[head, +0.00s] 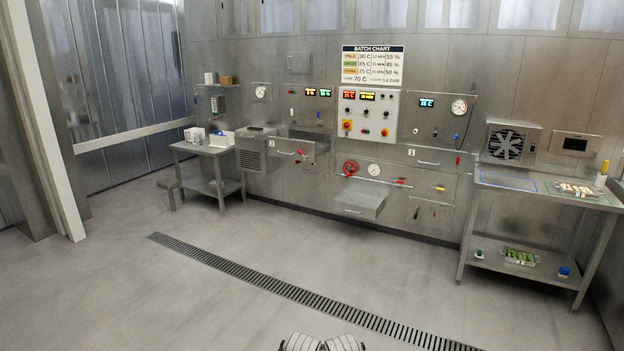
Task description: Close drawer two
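A steel drawer (301,147) sticks out of the wall at the left of the control panel, with a small label that looks like a 2 at its left and a red-tipped handle on it. Another steel drawer (360,199) stands out lower down, below the red valve wheel. A flush front with a bar handle (428,162) at the right also has a label (411,152) that looks like a 2. Which of these is drawer two I cannot tell for sure. Neither gripper can be made out; only pale ribbed parts of mine show at the bottom edge.
A side table (210,149) stands left of the drawers. A steel workbench (540,190) with trays stands at the right. A long floor drain grate (290,288) crosses the floor. The floor before the wall is clear.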

